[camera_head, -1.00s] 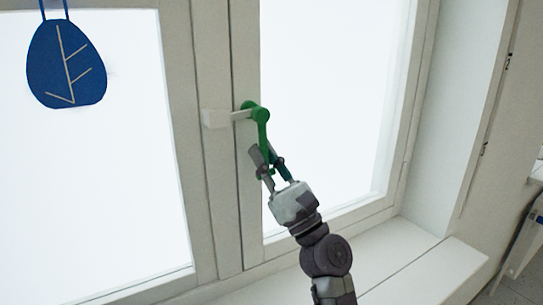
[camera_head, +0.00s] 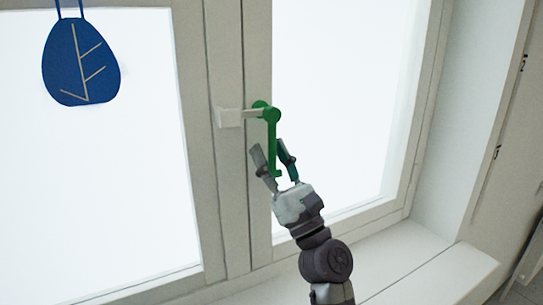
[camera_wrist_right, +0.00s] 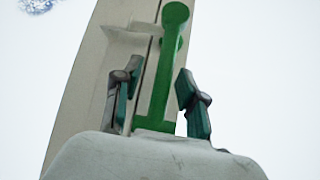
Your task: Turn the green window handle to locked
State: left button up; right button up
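The green window handle (camera_head: 272,140) sits on the window frame with its lever hanging straight down from a round green hub. A pale block with a short bar (camera_head: 232,117) lies just left of the hub. My right gripper (camera_head: 268,148) is open around the lower part of the lever, one finger on each side. In the right wrist view the green handle (camera_wrist_right: 163,75) rises between the two spread fingers (camera_wrist_right: 152,88), with visible gaps on both sides. My left gripper is in neither view.
A blue leaf-shaped ornament (camera_head: 80,62) hangs by straps in front of the left pane. The window sill (camera_head: 420,285) runs below the frame. The bright right pane (camera_head: 340,90) lies behind my right gripper.

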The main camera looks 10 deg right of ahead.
jog(key=v, duration=1.2)
